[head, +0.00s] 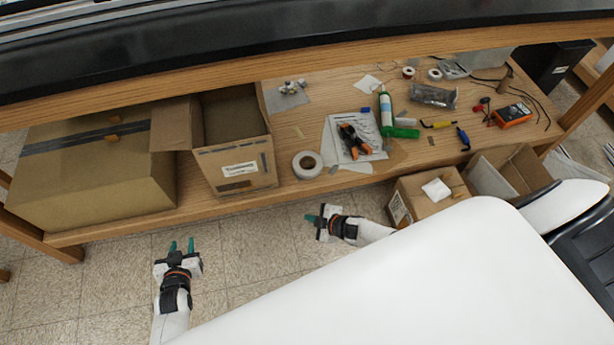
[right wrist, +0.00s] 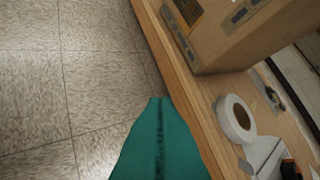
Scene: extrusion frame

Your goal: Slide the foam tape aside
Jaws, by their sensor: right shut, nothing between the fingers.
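The foam tape is probably the white roll (head: 298,167), lying flat on the wooden shelf near its front edge, just right of an open cardboard box. It also shows in the right wrist view (right wrist: 229,122), right of the fingers. My right gripper (head: 313,218) is shut and empty, out over the floor in front of the shelf edge and apart from the roll. Its teal fingertips meet in the right wrist view (right wrist: 158,101). My left gripper (head: 182,246) is open and empty over the floor at the lower left, its two teal fingers apart.
The open cardboard box (head: 238,166) stands left of the roll, with a big closed box (head: 90,178) further left. Papers with black-orange pliers (head: 353,139) lie right of the roll. A small box (head: 428,200) is near my right arm. A wooden beam (head: 200,75) crosses above.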

